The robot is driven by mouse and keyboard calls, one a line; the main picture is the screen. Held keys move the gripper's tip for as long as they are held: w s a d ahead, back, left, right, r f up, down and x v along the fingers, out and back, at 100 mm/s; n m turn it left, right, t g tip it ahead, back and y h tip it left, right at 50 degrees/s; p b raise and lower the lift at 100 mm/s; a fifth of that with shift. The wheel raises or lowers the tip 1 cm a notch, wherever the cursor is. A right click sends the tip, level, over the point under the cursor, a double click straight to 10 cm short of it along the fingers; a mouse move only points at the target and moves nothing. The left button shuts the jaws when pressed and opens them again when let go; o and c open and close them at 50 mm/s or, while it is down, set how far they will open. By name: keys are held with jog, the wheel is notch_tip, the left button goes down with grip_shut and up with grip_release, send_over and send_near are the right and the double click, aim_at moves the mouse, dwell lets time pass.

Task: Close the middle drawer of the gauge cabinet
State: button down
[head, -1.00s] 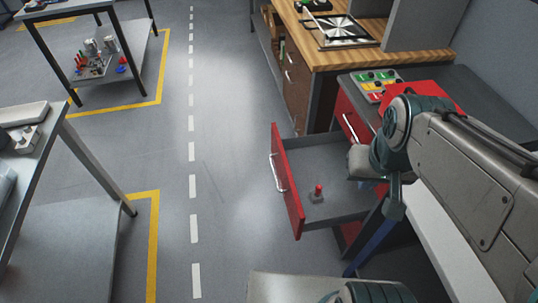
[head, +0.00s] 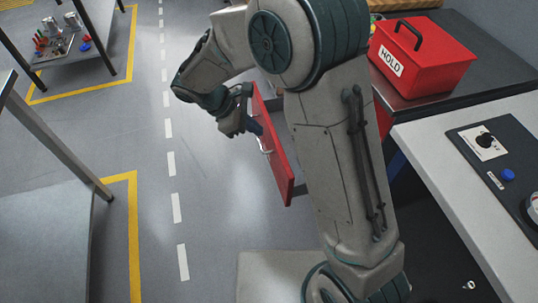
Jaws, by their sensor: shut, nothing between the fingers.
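The gauge cabinet's open drawer shows its red front (head: 276,158) with a pale bar handle on its outer face. The drawer stands pulled out to the left; its inside and the cabinet face are mostly hidden behind my arm. My gripper (head: 258,130) is shut and empty. It is at the outer side of the red front, near the top of the handle. I cannot tell whether the fingers touch the front or the handle.
A red box marked HOLD (head: 420,58) stands on the dark top at right. A pale bench (head: 450,180) carries a dark control panel (head: 495,150). A grey table (head: 50,235) is at left, with open floor and a dashed line between.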

jog(key=a+f+n+t+h+b, duration=0.15)
jog(key=a+f+n, duration=0.25)
jog(key=a+f, duration=0.4)
jog(key=b, duration=0.2)
send_near(278, 154)
jog(key=x, duration=0.5)
jog(key=shift+a+f, duration=0.25)
jog(key=shift+f, duration=0.25)
jog(key=shift+w+d, duration=0.15)
jog(key=shift+d, duration=0.4)
